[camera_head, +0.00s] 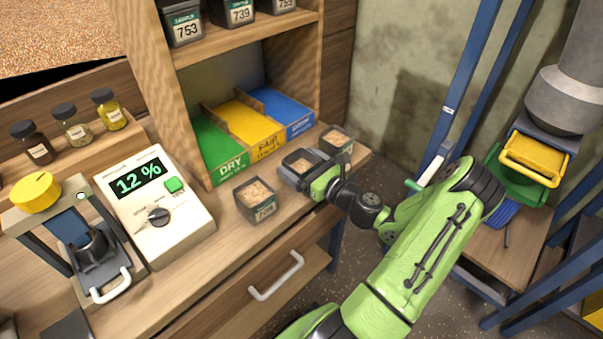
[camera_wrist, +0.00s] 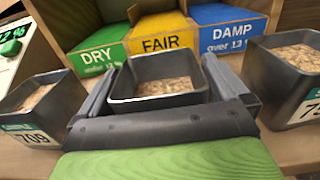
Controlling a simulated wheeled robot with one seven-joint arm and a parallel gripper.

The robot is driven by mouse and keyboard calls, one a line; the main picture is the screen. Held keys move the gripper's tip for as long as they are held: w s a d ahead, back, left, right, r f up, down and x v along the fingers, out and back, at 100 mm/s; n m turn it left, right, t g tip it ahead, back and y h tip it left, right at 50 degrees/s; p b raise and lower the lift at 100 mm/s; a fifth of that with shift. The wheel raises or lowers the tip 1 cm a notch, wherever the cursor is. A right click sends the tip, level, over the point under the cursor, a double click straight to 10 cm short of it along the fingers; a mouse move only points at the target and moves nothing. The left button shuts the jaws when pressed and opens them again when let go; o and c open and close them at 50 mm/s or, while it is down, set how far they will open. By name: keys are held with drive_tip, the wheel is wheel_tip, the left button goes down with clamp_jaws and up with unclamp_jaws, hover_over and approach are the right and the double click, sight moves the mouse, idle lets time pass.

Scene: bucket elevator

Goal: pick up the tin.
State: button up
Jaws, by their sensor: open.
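A dark grey open tin of grain (camera_wrist: 160,78) stands in the middle of a row on the bench, between my gripper's two fingers. It also shows in the head view (camera_head: 299,160), partly hidden by my gripper (camera_head: 306,172). In the wrist view my gripper (camera_wrist: 160,72) is open, with one finger along each side of this tin. I cannot tell whether either finger touches it. A second tin, labelled 709 (camera_head: 255,202), stands to the left. A third tin (camera_head: 337,141) stands to the right, its label partly cut off in the wrist view.
Green DRY, yellow FAIR (camera_head: 248,127) and blue DAMP bins stand just behind the tins. A moisture meter (camera_head: 153,207) reading 12 % and a press with a yellow knob (camera_head: 36,192) are at left. Labelled tins sit on the shelf above. A drawer handle (camera_head: 276,276) juts out in front.

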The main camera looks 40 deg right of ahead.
drive_tip(key=c, duration=1)
